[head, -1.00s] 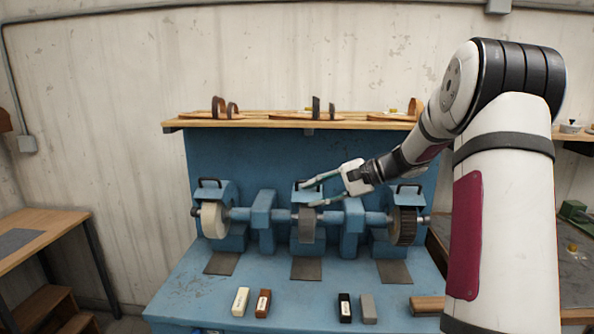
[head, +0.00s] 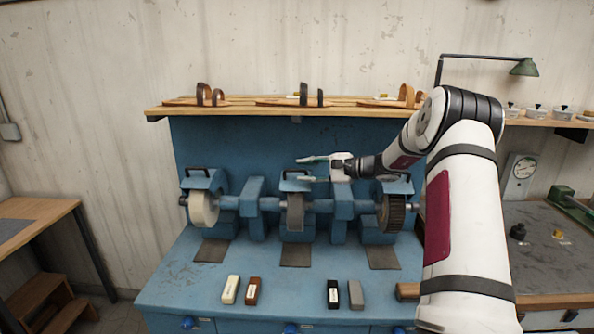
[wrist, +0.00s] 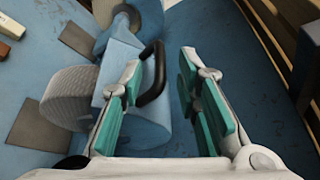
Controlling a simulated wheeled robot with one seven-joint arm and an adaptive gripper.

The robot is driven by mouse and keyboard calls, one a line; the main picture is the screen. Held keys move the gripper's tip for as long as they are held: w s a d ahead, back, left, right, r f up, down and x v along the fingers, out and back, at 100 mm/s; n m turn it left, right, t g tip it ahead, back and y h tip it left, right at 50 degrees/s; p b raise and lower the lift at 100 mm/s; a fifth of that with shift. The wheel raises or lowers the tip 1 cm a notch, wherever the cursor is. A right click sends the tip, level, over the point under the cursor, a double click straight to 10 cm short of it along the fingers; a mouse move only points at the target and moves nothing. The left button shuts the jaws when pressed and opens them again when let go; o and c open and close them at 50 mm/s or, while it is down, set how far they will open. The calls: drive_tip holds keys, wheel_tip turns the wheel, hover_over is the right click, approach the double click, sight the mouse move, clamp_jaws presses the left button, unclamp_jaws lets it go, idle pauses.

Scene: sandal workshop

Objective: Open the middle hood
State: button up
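The middle hood (head: 294,185) is a blue cover with a black handle (head: 284,174) on top, over the middle wheel (head: 295,212) of the blue grinding machine. It looks lowered, like the hoods on either side. My gripper (head: 299,170) is open at this hood, reaching in from the right with its fingers pointing left. In the wrist view the black handle (wrist: 154,76) shows between the two green-padded fingers, nearer the left one. A gap to the right finger is visible; I cannot tell whether the left finger touches the handle. The hood (wrist: 150,132) is partly hidden by that finger.
The left hood (head: 203,181) and right hood (head: 397,187) stand beside the middle one. A wooden shelf (head: 230,111) with sandals runs above. Several small blocks, including a white one (head: 231,289), lie on the bench front (head: 190,285), which is otherwise mostly clear.

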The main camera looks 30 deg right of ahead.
sight(300, 171)
drive_tip(key=shift+x, duration=2)
drive_tip(key=shift+c, duration=0.2)
clamp_jaws()
